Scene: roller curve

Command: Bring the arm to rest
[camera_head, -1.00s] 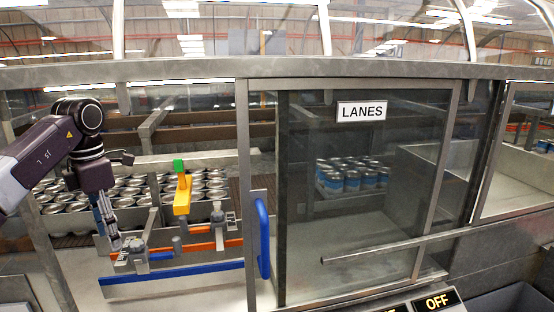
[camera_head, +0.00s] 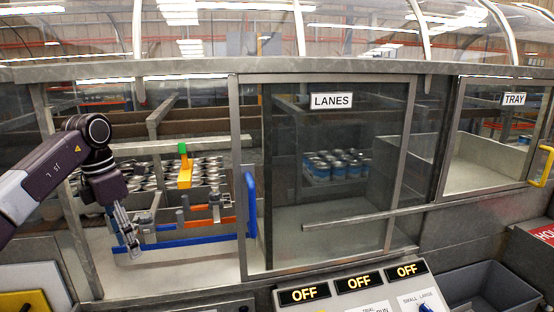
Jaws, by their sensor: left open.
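My left gripper (camera_head: 127,232) hangs from my dark arm at the left, fingers pointing down, in front of the left opening of the machine. It is open and nothing shows between its fingers. A blue bar (camera_head: 188,242) runs behind and to the right of it, with orange parts (camera_head: 212,222) and a yellow piece with a green top (camera_head: 185,171) above. Whether the fingers touch the blue bar cannot be told. My right gripper is not in view.
A sliding door marked LANES (camera_head: 331,101) with a blue handle (camera_head: 251,205) stands right of the arm. Silver cans (camera_head: 205,170) and blue-banded cans (camera_head: 337,165) are inside. A control panel with OFF displays (camera_head: 355,283), a grey bin (camera_head: 489,289) and a TRAY door (camera_head: 513,99) are at the right.

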